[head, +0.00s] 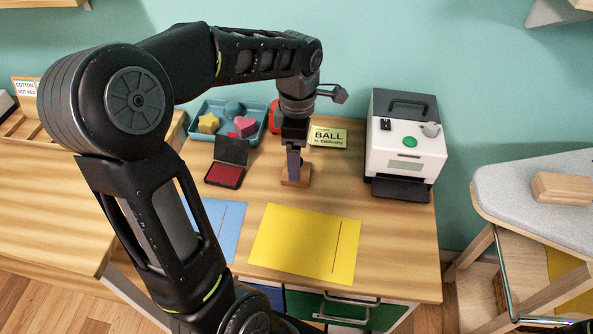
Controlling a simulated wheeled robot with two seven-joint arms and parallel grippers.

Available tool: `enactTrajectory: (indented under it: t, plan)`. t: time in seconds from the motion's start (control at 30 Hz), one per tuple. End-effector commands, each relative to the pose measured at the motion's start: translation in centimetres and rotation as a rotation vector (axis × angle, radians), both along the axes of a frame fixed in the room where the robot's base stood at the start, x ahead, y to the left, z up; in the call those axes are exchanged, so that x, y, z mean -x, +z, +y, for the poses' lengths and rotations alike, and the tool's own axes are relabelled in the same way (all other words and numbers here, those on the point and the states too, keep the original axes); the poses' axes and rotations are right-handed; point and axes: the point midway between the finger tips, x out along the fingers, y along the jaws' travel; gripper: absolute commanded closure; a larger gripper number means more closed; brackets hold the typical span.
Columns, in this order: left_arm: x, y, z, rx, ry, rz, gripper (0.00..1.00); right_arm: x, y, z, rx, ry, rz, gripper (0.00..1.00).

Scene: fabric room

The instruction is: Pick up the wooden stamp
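The wooden stamp (297,178) is on the wooden table, with part of its brown base showing below my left gripper. My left gripper (293,160) points straight down over the stamp, its fingers at the stamp's upper part. The fingers and the stamp's top overlap in this view, so I cannot tell whether the fingers are closed on it. The base appears to rest on the tabletop. My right gripper is not in view.
An open ink pad (225,174) with a red surface lies left of the stamp. A blue tray (206,140) holds coloured shapes behind it. A "BALL" card (327,137) and a white machine (405,150) stand right. Yellow (300,243) and blue (222,222) sheets lie in front.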

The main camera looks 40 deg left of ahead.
Motion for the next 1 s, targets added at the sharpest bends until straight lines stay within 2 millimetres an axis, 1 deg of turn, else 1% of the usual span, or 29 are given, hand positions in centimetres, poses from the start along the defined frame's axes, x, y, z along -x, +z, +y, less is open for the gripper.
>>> enactTrajectory:
  t: [0.27, 0.37, 0.53, 0.67, 1.0]
  plan:
    - [0.0, -0.3, 0.0, 0.001, 0.0, 0.001, 0.16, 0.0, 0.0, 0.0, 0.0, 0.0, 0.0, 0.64]
    - [0.0, -1.2, 0.1, 0.001, 0.0, 0.003, 0.16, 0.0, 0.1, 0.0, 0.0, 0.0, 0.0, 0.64]
    - [0.0, -3.8, 0.3, 0.001, 0.0, 0.004, 0.16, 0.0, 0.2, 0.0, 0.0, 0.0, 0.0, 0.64]
    - [-0.1, -5.0, 0.4, -0.001, 0.0, 0.001, 0.16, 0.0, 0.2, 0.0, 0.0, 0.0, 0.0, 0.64]
    - [-0.1, -5.2, 0.4, -0.001, 0.0, -0.001, 0.16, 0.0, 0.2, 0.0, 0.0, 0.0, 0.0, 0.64]
